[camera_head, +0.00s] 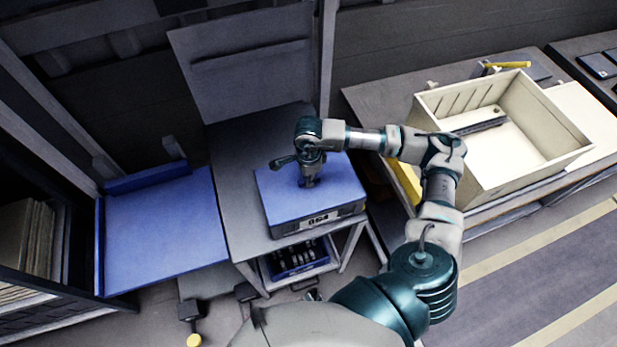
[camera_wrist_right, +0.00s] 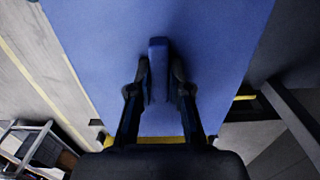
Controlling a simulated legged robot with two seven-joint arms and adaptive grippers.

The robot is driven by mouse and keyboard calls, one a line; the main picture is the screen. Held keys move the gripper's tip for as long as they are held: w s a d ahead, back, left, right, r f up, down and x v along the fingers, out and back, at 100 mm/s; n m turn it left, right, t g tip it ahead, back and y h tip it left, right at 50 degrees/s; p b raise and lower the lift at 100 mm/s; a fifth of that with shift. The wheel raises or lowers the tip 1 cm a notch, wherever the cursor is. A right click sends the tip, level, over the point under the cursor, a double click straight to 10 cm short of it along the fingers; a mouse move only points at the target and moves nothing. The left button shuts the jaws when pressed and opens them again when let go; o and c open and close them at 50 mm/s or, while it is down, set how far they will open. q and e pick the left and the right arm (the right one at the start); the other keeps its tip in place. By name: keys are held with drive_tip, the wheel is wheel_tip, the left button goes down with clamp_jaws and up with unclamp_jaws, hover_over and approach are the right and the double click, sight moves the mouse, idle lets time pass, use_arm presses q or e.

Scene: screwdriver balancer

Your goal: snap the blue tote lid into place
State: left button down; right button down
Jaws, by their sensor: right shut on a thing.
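The blue tote lid (camera_head: 345,190) lies flat over a dark grey tote (camera_head: 322,222) with a light label on its front, on a grey work table. In the right wrist view the lid (camera_wrist_right: 210,45) fills the upper middle, with a blue upright handle (camera_wrist_right: 158,50) on it. My right gripper (camera_head: 309,182) points down at the lid's middle. In the right wrist view its two fingers (camera_wrist_right: 160,85) are shut on the handle from both sides. Whether the lid is fully seated on the tote cannot be told. My left gripper is not in view.
A blue panel (camera_head: 165,230) stands left of the work table (camera_head: 235,170). A blue bin (camera_head: 297,258) with dark items sits on the shelf below. A large cream crate (camera_head: 570,150) stands on the right bench. An upright post rises behind the tote.

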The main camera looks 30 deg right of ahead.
drive_tip(key=c, duration=1)
unclamp_jaws()
drive_tip(key=shift+f, duration=0.1)
wheel_tip(320, 180, up, 12)
drive_tip(key=shift+w+f, duration=0.1)
